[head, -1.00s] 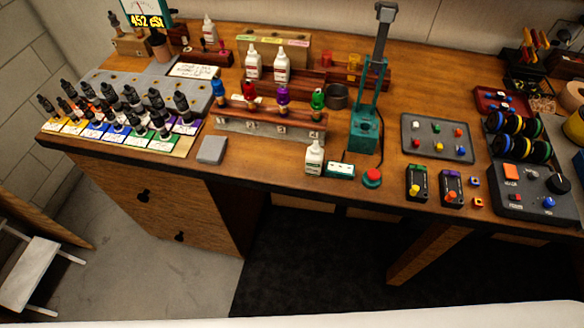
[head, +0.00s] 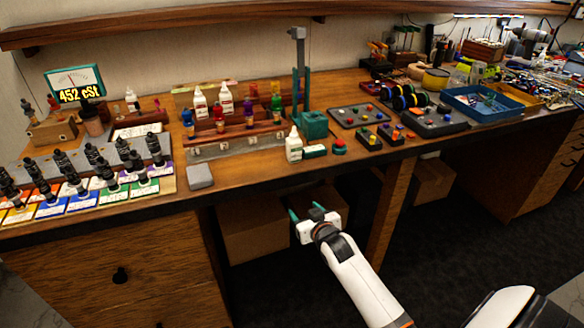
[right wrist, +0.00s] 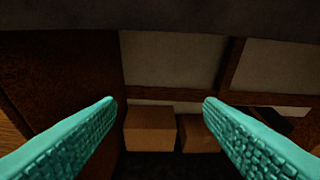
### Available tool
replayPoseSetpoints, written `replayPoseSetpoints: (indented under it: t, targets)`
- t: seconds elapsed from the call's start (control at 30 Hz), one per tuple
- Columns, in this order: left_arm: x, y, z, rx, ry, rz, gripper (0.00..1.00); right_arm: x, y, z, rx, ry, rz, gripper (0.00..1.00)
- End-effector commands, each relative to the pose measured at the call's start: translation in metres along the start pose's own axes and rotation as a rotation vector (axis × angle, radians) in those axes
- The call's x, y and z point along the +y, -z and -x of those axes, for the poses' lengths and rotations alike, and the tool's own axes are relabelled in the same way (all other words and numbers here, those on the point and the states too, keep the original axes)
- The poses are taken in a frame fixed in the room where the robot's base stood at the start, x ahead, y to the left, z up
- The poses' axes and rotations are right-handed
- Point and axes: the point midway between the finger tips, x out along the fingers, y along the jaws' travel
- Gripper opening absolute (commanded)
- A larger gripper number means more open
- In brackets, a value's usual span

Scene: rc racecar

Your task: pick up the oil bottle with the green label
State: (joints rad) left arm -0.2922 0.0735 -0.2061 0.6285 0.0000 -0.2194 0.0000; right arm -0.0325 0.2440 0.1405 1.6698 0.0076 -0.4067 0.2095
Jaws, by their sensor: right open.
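Several black dropper bottles (head: 133,158) stand upright on coloured cards at the left end of the bench. Green cards (head: 144,187) lie in the front row at its right side; which bottle itself bears a green label is too small to tell. A rack (head: 225,146) behind holds bottles in blue, red, purple and green (head: 276,105). My right gripper (head: 305,211) is open and empty, in front of the bench and below its top, well right of the dropper bottles. Its teal fingers frame the space under the bench in the right wrist view (right wrist: 160,115). My left gripper is out of view.
The wooden bench edge (head: 250,178) lies between my right gripper and the bottles. A grey block (head: 199,176) and a white bottle (head: 293,145) stand near that edge. Cardboard boxes sit under the bench (right wrist: 150,130). A teal press (head: 313,122) rises mid-bench.

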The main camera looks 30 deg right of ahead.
Motion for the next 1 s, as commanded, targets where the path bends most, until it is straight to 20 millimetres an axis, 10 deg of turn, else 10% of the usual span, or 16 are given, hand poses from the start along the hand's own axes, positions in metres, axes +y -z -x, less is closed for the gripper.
replayPoseSetpoints:
  t: [0.1,0.3,1.0]
  targets:
    - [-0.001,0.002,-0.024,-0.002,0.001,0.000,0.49,-0.014,-0.075,0.010,-0.180,0.021,-0.027,0.62]
    - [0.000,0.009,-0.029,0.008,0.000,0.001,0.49,-0.023,-0.131,0.024,-0.296,0.032,-0.044,0.62]
    - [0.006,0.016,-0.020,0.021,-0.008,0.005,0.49,-0.021,-0.161,-0.062,-0.297,0.031,-0.045,0.62]
